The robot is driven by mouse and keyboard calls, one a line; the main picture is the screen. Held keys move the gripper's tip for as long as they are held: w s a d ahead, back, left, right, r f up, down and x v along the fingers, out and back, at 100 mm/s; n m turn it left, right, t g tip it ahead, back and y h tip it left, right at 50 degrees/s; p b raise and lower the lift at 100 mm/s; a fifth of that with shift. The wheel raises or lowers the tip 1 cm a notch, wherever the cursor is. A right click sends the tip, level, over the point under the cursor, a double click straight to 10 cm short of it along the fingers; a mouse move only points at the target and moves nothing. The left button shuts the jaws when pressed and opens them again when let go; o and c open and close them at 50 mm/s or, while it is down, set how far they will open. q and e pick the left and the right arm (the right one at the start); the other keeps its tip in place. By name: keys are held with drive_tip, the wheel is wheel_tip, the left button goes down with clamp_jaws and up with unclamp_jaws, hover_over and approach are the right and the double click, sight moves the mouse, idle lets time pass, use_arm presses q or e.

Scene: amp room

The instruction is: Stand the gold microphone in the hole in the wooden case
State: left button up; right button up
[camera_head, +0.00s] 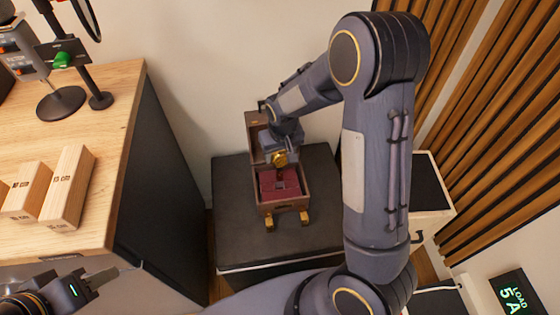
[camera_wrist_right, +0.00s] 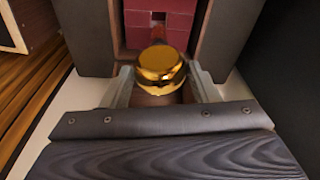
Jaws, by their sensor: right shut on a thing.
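The gold microphone (camera_head: 279,158) is held by my right gripper (camera_head: 279,152) over the open wooden case (camera_head: 284,206). In the right wrist view its round gold end (camera_wrist_right: 161,65) sits between the fingers of the right gripper (camera_wrist_right: 163,88), which is shut on it. The case has a dark red lining (camera_head: 270,184) with a dark opening in it; the lining also shows in the wrist view (camera_wrist_right: 135,20). I cannot tell whether the microphone's lower end is inside the hole. My left gripper (camera_head: 98,280) is at the lower left, away from the case; its finger opening is unclear.
The case stands on a black-topped cabinet (camera_head: 235,235), with gold fittings (camera_head: 304,217) at its front. A wooden counter (camera_head: 100,120) at left carries wooden blocks (camera_head: 68,188) and a dark stand (camera_head: 61,103). A wall and wooden slats (camera_head: 500,130) bound the back and right.

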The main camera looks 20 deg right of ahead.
sight(280, 166)
drive_tip(key=shift+f, duration=0.1)
drive_tip(key=shift+f+b, duration=3.1)
drive_tip(key=shift+f, duration=0.8)
drive_tip(key=o, duration=1.6)
drive_tip(key=r, duration=0.2)
drive_tip(key=r+p, duration=0.1)
drive_tip(key=r, duration=0.2)
drive_tip(key=s+r+p, duration=0.1)
drive_tip(key=r, duration=0.1)
drive_tip(key=shift+s+r, duration=0.1)
drive_tip(key=shift+r, duration=0.3)
drive_tip(key=shift+s+f, duration=0.1)
